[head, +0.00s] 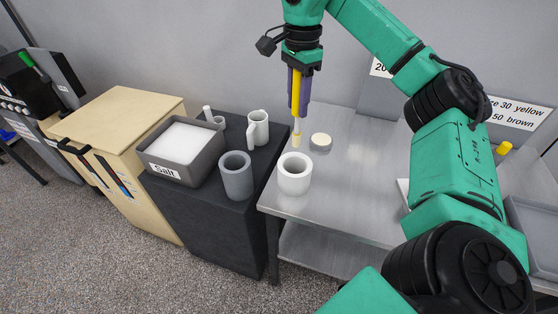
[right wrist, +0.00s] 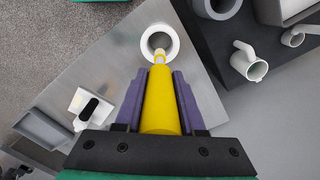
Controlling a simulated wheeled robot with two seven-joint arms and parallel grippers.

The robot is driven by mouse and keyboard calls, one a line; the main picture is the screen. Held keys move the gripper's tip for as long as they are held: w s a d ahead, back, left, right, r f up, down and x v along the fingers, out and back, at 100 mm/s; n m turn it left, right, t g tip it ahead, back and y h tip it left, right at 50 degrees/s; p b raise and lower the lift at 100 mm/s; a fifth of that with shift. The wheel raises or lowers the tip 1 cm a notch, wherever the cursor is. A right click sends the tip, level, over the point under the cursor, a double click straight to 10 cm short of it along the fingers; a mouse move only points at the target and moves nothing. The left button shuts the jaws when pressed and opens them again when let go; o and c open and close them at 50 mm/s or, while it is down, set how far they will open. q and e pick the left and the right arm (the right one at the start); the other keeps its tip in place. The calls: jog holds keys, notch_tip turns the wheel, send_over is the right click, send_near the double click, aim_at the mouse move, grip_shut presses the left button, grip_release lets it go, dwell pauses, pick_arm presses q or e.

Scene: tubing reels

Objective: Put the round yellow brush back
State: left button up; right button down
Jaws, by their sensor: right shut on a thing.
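The yellow brush (head: 296,93) is held upright, its pale tip pointing down. My right gripper (head: 301,98) is shut on it, with a purple finger on each side of the handle; the brush also shows in the right wrist view (right wrist: 160,100). A white round cup (head: 294,184) stands on the metal table's near left corner. The brush tip is above and apart from the cup in the head view. In the right wrist view the tip overlaps the opening of the white cup (right wrist: 149,48); I cannot tell whether it is exactly over it. My left gripper is not in view.
A cream disc (head: 320,141) lies on the metal table (head: 345,205) behind the cup. On the dark stand left are a grey cup (head: 236,178), a white jug (head: 259,128) and a grey bin (head: 187,170) labelled Salt. A sign (head: 516,113) stands right.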

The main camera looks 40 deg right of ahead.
aim_at(295, 133)
jog(key=f, duration=0.2)
jog(key=f+b, duration=0.1)
jog(key=f, duration=0.1)
jog(key=d+f+b, duration=0.1)
jog(key=f, duration=0.2)
jog(key=shift+s+f, duration=0.1)
jog(key=shift+s, duration=0.2)
jog(key=f, duration=0.3)
jog(key=w+a+f+p, duration=0.1)
jog(key=shift+f, duration=0.2)
jog(key=f, duration=0.4)
jog(key=shift+s+d+p, duration=0.2)
jog(key=shift+s+p, duration=0.1)
jog(key=shift+p, duration=0.05)
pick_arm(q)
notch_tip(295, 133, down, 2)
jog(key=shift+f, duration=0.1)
pick_arm(e)
jog(key=shift+w, duration=0.1)
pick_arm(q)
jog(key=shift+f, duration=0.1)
pick_arm(e)
jog(key=shift+a+f, duration=0.1)
jog(key=shift+f, duration=0.05)
jog(key=c, duration=0.5)
grip_release()
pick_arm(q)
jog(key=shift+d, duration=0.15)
